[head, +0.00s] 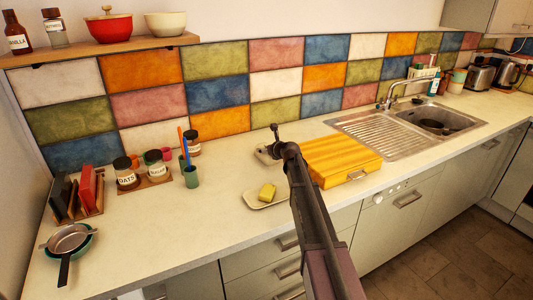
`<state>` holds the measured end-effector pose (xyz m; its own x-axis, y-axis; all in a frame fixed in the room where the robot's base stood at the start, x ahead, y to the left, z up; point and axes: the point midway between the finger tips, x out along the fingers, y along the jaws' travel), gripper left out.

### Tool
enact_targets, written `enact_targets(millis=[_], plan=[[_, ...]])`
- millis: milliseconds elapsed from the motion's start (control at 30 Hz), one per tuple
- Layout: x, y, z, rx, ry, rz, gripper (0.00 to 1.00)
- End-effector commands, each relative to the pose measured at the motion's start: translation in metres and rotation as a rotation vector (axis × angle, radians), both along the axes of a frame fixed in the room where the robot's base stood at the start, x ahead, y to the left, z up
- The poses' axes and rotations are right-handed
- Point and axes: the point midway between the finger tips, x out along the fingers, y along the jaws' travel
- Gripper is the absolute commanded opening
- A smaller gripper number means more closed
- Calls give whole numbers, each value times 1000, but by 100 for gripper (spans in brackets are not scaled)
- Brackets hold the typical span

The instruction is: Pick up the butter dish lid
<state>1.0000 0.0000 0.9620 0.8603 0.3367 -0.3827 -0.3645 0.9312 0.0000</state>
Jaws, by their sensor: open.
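The butter dish base (252,203) is a pale, shallow dish on the counter, with a yellow block of butter (267,192) lying uncovered on it. A small pale object that looks like the butter dish lid (264,155) sits on the counter behind the dish, partly hidden by the end of my arm. My gripper (273,148) is at the far end of the arm, over or right beside this pale object. It is open, but small and dark, and its fingertips are hard to make out. I cannot tell whether it touches the lid.
A yellow wooden box or board (343,160) lies close to the right of my arm, before the sink drainer (375,136). Jars (126,174) and a green cup (191,177) with utensils stand to the left. Pans (69,240) lie front left.

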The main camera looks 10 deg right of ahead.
Motion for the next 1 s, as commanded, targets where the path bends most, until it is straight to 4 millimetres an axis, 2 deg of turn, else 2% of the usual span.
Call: enact_targets(millis=[167, 300, 400, 767, 1000], plan=[[0, 0, 0, 0, 0, 0, 100], [0, -1, 0, 0, 0, 0, 58], [0, -1, 0, 0, 0, -1, 33], [0, -1, 2, 1, 0, -1, 32], [0, -2, 13, 1, 0, -1, 32]])
